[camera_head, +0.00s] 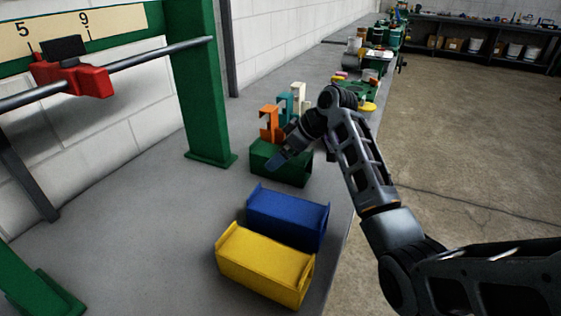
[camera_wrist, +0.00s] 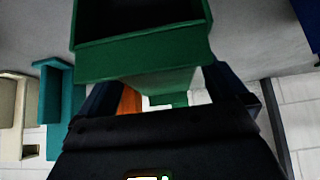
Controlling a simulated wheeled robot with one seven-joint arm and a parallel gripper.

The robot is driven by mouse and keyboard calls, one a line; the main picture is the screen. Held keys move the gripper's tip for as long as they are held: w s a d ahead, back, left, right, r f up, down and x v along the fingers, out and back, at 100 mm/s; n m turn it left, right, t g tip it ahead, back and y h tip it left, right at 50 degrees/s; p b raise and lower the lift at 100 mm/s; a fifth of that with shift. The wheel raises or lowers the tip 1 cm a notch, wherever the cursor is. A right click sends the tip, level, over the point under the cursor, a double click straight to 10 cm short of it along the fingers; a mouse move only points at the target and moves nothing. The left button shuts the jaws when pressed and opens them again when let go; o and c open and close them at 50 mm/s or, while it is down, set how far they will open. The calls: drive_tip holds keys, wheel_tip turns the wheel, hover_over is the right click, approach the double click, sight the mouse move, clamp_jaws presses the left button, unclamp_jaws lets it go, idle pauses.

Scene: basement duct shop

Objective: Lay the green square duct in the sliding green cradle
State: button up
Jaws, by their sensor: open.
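The green square duct (camera_head: 289,169) lies on the bench behind the blue duct, with a dark open end. In the wrist view the green duct (camera_wrist: 145,55) fills the upper middle, its hollow end showing. My gripper (camera_head: 280,160) is open at the duct, one blue-grey finger showing against it in the head view. In the wrist view the dark fingers of my gripper (camera_wrist: 170,92) lie toward either side of the duct's lower part. Whether they touch it, I cannot tell. I cannot make out a sliding green cradle; the slider on the rod is red.
A blue duct (camera_head: 287,215) and a yellow duct (camera_head: 265,265) lie in front. Orange (camera_head: 268,124), teal (camera_head: 284,108) and cream (camera_head: 299,94) bracket-shaped pieces stand behind. A green post (camera_head: 202,90) and a red slider (camera_head: 72,78) on a rod are at left. Bench left of the ducts is clear.

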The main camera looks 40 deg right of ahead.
drive_tip(key=shift+w+f, duration=0.3)
drive_tip(key=shift+f, duration=0.15)
drive_tip(key=c, duration=1.2)
drive_tip(key=shift+r, duration=0.15)
drive_tip(key=shift+c, duration=0.2)
